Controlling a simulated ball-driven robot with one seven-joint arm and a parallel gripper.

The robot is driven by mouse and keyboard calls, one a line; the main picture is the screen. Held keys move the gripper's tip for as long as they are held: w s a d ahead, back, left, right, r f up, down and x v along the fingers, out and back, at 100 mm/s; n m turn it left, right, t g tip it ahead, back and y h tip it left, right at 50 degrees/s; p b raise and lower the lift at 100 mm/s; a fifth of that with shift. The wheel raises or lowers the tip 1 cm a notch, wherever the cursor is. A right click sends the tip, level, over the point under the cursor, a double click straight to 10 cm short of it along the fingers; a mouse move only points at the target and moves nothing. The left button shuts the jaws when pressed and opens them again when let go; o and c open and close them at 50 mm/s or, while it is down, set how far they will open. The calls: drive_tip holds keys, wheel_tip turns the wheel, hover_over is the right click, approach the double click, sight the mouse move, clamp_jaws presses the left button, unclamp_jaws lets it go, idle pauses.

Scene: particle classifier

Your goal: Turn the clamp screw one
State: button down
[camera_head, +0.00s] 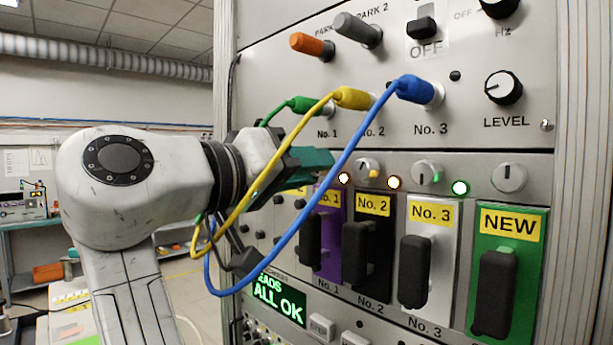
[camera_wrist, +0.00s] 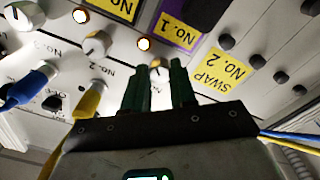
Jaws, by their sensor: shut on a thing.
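My gripper (camera_head: 322,170) reaches the panel above the purple No. 1 module (camera_head: 328,240). In the wrist view its green fingers (camera_wrist: 159,75) are shut on a small pale knob, clamp screw one (camera_wrist: 158,72), with a finger on each side. In the head view this screw is hidden behind the fingers. A lit lamp (camera_head: 344,178) sits just right of it and glows warm white. The angle of the screw's slot cannot be told.
Clamp screws two (camera_head: 367,168), three (camera_head: 425,174) and four (camera_head: 509,177) stand to the right, above black-handled modules. Green (camera_head: 303,105), yellow (camera_head: 350,98) and blue (camera_head: 415,90) plugs stick out above. The yellow and blue cables hang in front of my gripper. A display (camera_head: 278,300) reads ALL OK.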

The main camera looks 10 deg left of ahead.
drive_tip(key=m+b, duration=0.1)
drive_tip(key=m, duration=0.5)
drive_tip(key=shift+f+m+b, duration=0.2)
drive_tip(key=shift+m+b, duration=0.2)
idle(0.4)
drive_tip(key=c, duration=0.9)
unclamp_jaws()
drive_tip(key=shift+r, duration=0.15)
drive_tip(key=b+v, duration=0.2)
drive_tip(key=v, duration=0.8)
drive_tip(key=shift+s+a, duration=0.25)
drive_tip(key=shift+a, duration=0.15)
